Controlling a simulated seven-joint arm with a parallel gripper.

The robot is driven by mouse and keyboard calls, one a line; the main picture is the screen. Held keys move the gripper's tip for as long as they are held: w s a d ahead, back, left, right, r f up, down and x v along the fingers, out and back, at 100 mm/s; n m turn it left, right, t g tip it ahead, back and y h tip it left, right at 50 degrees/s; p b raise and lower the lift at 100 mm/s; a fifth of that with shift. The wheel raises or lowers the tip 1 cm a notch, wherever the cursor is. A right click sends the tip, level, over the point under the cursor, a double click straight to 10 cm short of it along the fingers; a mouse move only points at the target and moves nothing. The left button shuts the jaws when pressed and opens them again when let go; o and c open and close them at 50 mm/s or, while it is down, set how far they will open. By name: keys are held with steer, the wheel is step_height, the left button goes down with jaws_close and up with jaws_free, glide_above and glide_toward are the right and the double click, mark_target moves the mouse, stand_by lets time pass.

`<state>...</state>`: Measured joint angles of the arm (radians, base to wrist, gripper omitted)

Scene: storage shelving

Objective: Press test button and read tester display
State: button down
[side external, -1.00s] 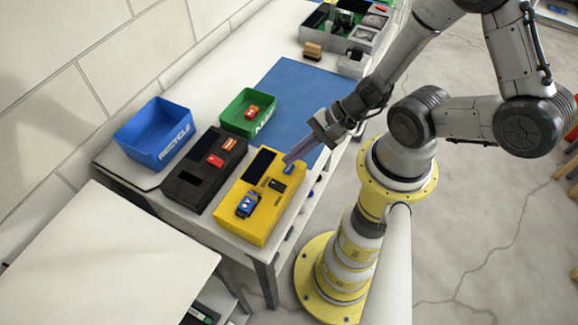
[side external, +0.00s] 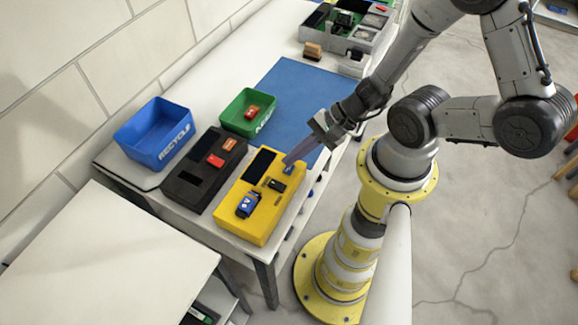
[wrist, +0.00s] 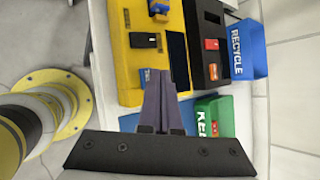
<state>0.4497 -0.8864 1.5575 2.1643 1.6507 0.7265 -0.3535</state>
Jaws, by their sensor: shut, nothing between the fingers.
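The yellow tester (side external: 258,222) lies on the bench with a dark display (side external: 258,164); no reading can be made out on it. A blue battery-like item (side external: 248,204) sits at its near end and a small black part (side external: 277,185) near its middle. A small blue button (side external: 289,170) is at its far right corner; it also shows in the wrist view (wrist: 145,77). My gripper (side external: 287,162) is shut and empty, pointing down at that corner. Its tips are at or just above the button; contact cannot be told. The tester also shows in the wrist view (wrist: 125,60).
A black device (side external: 190,187) with red and orange parts lies left of the tester. A blue RECYCLE bin (side external: 170,150) and a green bin (side external: 235,122) holding a red item stand behind. A blue mat (side external: 300,90) and a grey parts tray (side external: 318,42) lie farther back.

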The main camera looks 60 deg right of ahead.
mark_target(294, 166)
steer(key=shift+f, duration=0.25)
steer(key=shift+f, duration=0.4)
stand_by(0.6)
steer(key=shift+r, duration=0.8)
steer(key=shift+r, duration=2.55)
